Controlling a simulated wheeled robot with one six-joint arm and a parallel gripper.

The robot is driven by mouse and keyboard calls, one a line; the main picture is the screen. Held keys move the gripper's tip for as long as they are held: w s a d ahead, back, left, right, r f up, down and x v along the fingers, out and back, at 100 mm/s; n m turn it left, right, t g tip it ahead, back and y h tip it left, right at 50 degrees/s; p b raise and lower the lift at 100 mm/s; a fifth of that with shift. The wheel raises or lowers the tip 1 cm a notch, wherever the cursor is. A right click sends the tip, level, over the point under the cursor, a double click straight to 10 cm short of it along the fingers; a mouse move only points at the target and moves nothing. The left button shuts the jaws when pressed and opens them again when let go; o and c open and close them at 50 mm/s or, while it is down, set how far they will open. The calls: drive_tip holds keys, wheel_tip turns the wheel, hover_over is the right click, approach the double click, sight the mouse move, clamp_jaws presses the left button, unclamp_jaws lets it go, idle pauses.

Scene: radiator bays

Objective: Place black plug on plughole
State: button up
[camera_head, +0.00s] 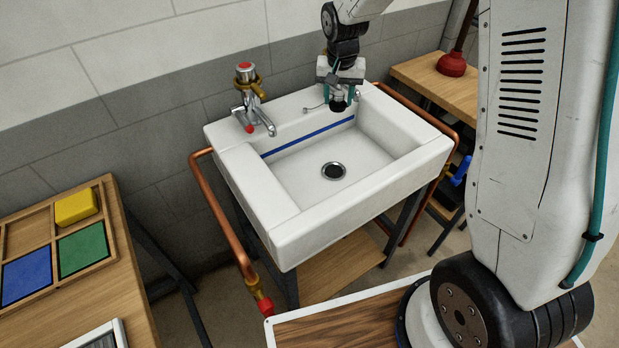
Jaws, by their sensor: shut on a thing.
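A white sink (297,237) stands against the wall, with a blue line on the inside of its basin. The plughole (333,171) is a dark opening with a metal ring in the basin floor, and it is uncovered. My gripper (338,98) is at the back of the sink, behind the plughole in the picture. It is shut on the black plug (338,106), which shows as a small dark shape under the fingers. A thin chain or wire (314,108) shows beside it. Whether the plug touches the sink's ledge is hard to tell.
A chrome tap (259,115) with a red top stands on the ledge at left. Copper pipes (222,210) run along the sink's sides. A yellow block (76,207) sits in a wooden tray at left; a red plunger (452,64) stands at right. The basin is clear.

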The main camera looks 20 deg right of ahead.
drive_tip(key=shift+m, duration=0.6)
drive_tip(key=s+f, duration=0.2)
drive_tip(key=f, duration=0.2)
drive_tip(key=s+a+f, duration=0.1)
drive_tip(key=s+f, duration=0.2)
drive_tip(key=f, duration=0.1)
drive_tip(key=s+a+f, duration=0.1)
drive_tip(key=s+f, duration=0.1)
drive_tip(key=f, duration=0.2)
drive_tip(key=shift+s+a, duration=0.2)
drive_tip(key=shift+f, duration=2.4)
drive_tip(key=o, duration=1.1)
drive_tip(key=shift+f, duration=0.15)
drive_tip(key=shift+c, duration=0.2)
